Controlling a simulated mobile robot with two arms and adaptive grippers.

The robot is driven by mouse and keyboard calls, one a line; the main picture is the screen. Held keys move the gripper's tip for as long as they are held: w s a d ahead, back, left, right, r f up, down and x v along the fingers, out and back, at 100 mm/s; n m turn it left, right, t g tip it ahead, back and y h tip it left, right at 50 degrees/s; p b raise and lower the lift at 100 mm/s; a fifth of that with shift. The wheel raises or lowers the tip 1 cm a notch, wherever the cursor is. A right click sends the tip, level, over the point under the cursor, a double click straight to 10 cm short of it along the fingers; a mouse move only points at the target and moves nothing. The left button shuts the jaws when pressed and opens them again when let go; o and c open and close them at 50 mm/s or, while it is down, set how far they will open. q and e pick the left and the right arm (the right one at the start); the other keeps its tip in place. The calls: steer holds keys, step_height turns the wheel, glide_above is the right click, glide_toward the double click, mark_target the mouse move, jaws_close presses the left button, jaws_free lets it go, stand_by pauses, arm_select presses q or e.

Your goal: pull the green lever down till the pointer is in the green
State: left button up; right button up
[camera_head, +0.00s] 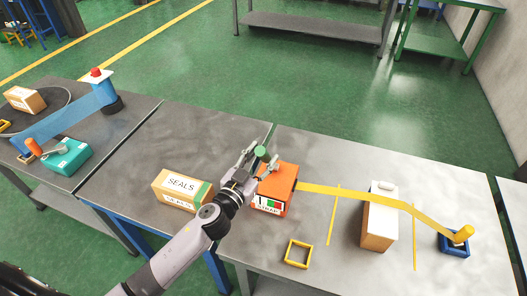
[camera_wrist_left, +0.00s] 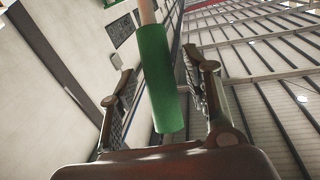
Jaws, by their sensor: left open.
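An orange strap tensioner box (camera_head: 283,180) stands on the right-hand table, with a white, red and green gauge (camera_head: 269,203) on its front. The pointer is too small to make out. The green lever grip (camera_head: 261,151) shows as a round green end above the box's left side. In the left wrist view the green lever grip (camera_wrist_left: 162,85) is a long cylinder on a pale rod, lying between my fingers. My left gripper (camera_head: 260,157) is open around it; its fingers (camera_wrist_left: 168,75) stand apart on both sides with gaps. My right gripper is not in view.
A yellow strap (camera_head: 335,191) runs from the orange box over a cardboard carton (camera_head: 379,227) to a blue-based yellow post (camera_head: 456,242). A SEALS carton (camera_head: 182,190) stands left of my left arm. A yellow square frame (camera_head: 298,254) lies near the front.

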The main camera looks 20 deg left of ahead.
arm_select(q)
steer(key=shift+w+d, duration=0.1)
steer(key=shift+w, duration=0.45)
steer(key=shift+c, duration=0.5)
jaws_close()
